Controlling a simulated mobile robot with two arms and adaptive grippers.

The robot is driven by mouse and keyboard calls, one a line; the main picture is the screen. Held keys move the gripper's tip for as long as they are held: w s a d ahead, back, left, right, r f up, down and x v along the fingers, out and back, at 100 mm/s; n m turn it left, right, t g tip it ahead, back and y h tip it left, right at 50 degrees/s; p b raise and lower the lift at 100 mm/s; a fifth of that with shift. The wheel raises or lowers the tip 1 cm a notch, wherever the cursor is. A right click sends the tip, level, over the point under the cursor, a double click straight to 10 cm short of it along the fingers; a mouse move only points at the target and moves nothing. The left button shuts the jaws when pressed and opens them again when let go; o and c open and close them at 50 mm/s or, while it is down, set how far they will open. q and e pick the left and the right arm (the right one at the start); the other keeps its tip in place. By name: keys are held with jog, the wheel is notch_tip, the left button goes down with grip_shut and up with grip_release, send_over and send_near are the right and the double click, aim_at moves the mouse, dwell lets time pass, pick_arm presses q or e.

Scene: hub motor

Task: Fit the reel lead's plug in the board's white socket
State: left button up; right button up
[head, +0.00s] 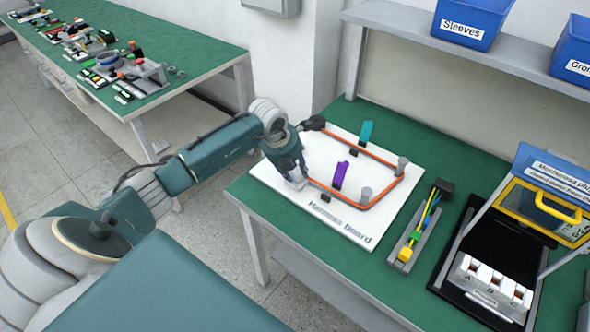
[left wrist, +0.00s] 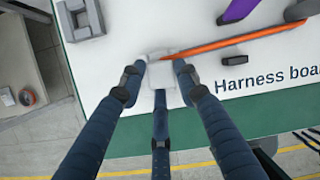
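An orange lead (head: 376,154) runs in a loop over the white harness board (head: 272,180). It also shows in the left wrist view (left wrist: 225,42). One end of it reaches a small white block (left wrist: 160,72) near the board's front left edge. My left gripper (head: 296,181) is low over that spot, its fingers around the block with a fingertip close on either side. I cannot tell whether they press on it, or whether the block is plug, socket or both. In the head view the gripper hides most of it. My right gripper is in neither view.
Purple (head: 341,174) and teal (head: 366,132) clips and grey posts (head: 402,165) stand on the board. A dark round part (head: 313,122) is at its back left.

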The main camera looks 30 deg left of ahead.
pick_arm(q)
jog(key=o, duration=0.5)
jog(key=shift+o, duration=0.2)
jog(key=v, duration=1.2)
